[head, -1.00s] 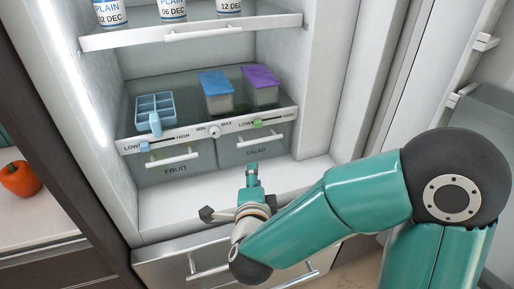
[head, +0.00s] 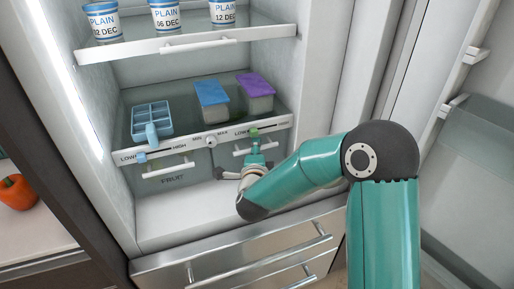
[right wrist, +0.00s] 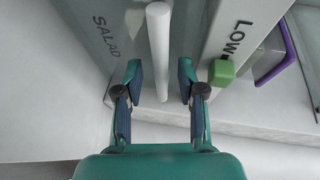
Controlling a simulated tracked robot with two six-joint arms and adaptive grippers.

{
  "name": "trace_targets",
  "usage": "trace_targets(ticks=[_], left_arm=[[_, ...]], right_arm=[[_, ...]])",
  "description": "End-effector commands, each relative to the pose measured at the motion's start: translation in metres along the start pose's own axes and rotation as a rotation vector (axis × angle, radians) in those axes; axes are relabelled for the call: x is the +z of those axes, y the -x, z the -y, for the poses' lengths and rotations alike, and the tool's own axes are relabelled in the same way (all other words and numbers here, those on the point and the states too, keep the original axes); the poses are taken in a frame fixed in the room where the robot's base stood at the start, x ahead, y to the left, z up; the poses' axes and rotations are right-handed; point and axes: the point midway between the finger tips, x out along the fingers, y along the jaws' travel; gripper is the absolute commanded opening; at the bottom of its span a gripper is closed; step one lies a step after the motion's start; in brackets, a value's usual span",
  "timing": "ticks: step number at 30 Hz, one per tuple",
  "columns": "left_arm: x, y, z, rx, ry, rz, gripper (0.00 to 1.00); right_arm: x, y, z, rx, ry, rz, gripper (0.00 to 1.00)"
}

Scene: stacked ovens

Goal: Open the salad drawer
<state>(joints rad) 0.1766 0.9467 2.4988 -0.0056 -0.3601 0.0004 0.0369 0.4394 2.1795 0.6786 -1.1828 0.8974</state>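The salad drawer (right wrist: 115,40) is the right one of two clear drawers at the bottom of the fridge, and it looks shut. Its white bar handle (head: 272,146) partly shows behind my right gripper (head: 256,152). In the right wrist view, the right gripper (right wrist: 159,78) is open. The handle (right wrist: 159,40) runs between its two fingers, with a gap on each side. The fruit drawer (head: 172,180), with its own white handle, is beside it on the left. My left gripper is not in view.
Above the drawers, a shelf with a slider strip (head: 180,152) carries a blue tray (head: 152,117), a blue-lidded box (head: 211,97) and a purple-lidded box (head: 257,92). A green slider knob (right wrist: 221,73) sits close to the right finger. The open fridge door (head: 470,150) stands at right.

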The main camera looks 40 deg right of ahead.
Motion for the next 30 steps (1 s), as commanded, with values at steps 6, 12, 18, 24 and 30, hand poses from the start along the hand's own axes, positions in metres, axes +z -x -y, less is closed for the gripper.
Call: trace_targets(ticks=[6, 12, 18, 24, 30], left_arm=[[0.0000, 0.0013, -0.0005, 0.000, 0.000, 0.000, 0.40], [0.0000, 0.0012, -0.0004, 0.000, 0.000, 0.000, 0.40], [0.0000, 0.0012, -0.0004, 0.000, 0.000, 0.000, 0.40], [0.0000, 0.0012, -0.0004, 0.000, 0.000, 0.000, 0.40], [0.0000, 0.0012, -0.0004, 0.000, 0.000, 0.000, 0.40]], right_arm=[[-0.0006, -0.0134, 0.0001, -0.001, 0.001, -0.001, 0.39], [-0.0006, -0.0140, -0.0002, 0.000, 0.001, 0.000, 0.39], [-0.0008, -0.0138, -0.0001, 0.000, 0.000, -0.001, 0.16], [-0.0007, -0.0136, -0.0005, 0.001, 0.001, -0.001, 0.00], [-0.0006, -0.0135, -0.0011, 0.002, 0.001, 0.000, 0.00]])
